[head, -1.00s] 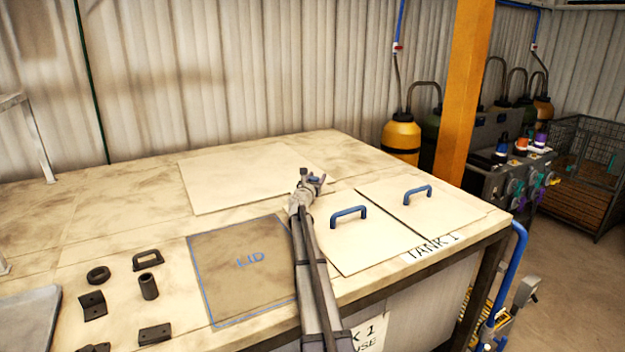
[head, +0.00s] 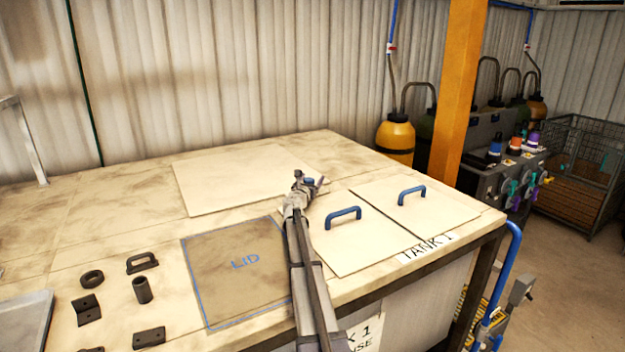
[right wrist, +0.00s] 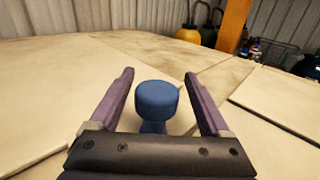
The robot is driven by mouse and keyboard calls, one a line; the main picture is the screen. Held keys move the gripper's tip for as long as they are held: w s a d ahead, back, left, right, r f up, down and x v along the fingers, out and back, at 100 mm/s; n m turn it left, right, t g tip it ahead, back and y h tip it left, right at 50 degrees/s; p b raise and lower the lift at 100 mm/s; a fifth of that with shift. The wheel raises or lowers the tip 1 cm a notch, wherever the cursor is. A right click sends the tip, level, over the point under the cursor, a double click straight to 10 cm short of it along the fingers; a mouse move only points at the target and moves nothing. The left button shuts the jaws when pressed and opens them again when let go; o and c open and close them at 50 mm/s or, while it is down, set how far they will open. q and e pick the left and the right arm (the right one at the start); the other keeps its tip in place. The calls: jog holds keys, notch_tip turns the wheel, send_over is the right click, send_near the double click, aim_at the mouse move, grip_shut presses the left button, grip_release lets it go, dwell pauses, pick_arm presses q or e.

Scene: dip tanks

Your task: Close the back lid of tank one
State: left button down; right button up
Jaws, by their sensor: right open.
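Tank one's top carries the TANK 1 label (head: 428,248) at its front edge. Two pale panels with blue bar handles, a left one (head: 343,217) and a right one (head: 412,195), lie flat behind the label. A wide pale plate (head: 235,180) lies further back on the left. A round blue knob (right wrist: 156,100) stands between the fingers of my right gripper (right wrist: 158,80), which is open; no grip on the knob shows. In the head view the right gripper (head: 312,183) is over the plate's front right corner and hides the surface there. I cannot tell which panel bears the knob.
A blue-outlined square marked LID (head: 245,262) is bare. Several dark parts, including a ring (head: 92,278) and a tube (head: 142,290), lie left of it. A grey tray (head: 22,320) is at far left. An orange post (head: 458,95) stands behind the tank.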

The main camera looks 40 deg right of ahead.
jog(key=v, duration=0.7)
jog(key=shift+r, duration=0.1)
jog(key=shift+d, duration=0.1)
